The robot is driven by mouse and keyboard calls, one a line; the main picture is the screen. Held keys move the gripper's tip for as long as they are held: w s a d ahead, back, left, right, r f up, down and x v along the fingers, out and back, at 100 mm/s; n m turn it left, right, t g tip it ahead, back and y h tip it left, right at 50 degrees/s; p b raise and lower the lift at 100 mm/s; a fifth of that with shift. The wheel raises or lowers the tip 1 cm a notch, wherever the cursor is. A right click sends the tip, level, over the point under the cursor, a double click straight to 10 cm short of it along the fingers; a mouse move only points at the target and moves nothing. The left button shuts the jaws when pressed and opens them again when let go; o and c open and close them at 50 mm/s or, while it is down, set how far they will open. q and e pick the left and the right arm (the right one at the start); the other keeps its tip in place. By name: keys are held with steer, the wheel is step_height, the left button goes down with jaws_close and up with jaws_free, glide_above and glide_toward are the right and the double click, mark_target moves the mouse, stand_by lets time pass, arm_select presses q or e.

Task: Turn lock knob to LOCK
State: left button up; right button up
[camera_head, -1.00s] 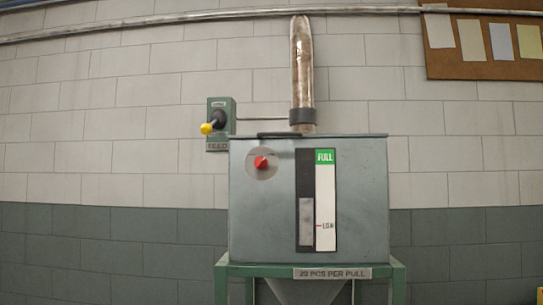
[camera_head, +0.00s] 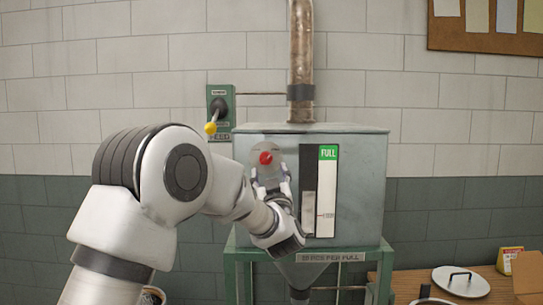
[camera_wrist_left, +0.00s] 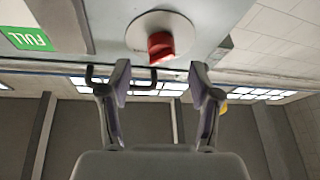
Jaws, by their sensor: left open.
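The red lock knob (camera_head: 266,157) sits on a round pale plate on the front of the grey-green hopper (camera_head: 370,180). My left gripper (camera_head: 271,180) is open just below the knob, its fingers pointing up toward it. In the left wrist view the knob (camera_wrist_left: 160,46) and its plate (camera_wrist_left: 143,30) show beyond the two fingertips (camera_wrist_left: 159,80), roughly centred between them. A gap is visible between the fingers and nothing is held. I cannot read any LOCK marking on the plate. My right gripper is not in view.
A lever with a yellow ball (camera_head: 210,128) hangs from a green wall box (camera_head: 221,100) left of the hopper. A level gauge (camera_head: 327,195) is right of the knob. A wooden table (camera_head: 400,285) at lower right holds a round lid (camera_head: 461,281).

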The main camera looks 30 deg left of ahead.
mark_target(267, 161)
arm_select(q)
steer(key=p+x, duration=0.2)
steer(key=x, duration=0.3)
steer(key=shift+s+a, duration=0.1)
steer(key=shift+a, duration=0.1)
steer(key=shift+s+d, duration=0.1)
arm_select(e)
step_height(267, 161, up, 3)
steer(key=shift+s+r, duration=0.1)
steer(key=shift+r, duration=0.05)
arm_select(q)
steer(key=shift+d, duration=0.1)
steer(key=c, duration=0.3)
steer(key=shift+w+f, duration=0.1)
steer(key=shift+w, duration=0.1)
steer(key=c, duration=0.6)
steer(key=shift+c, duration=1.2)
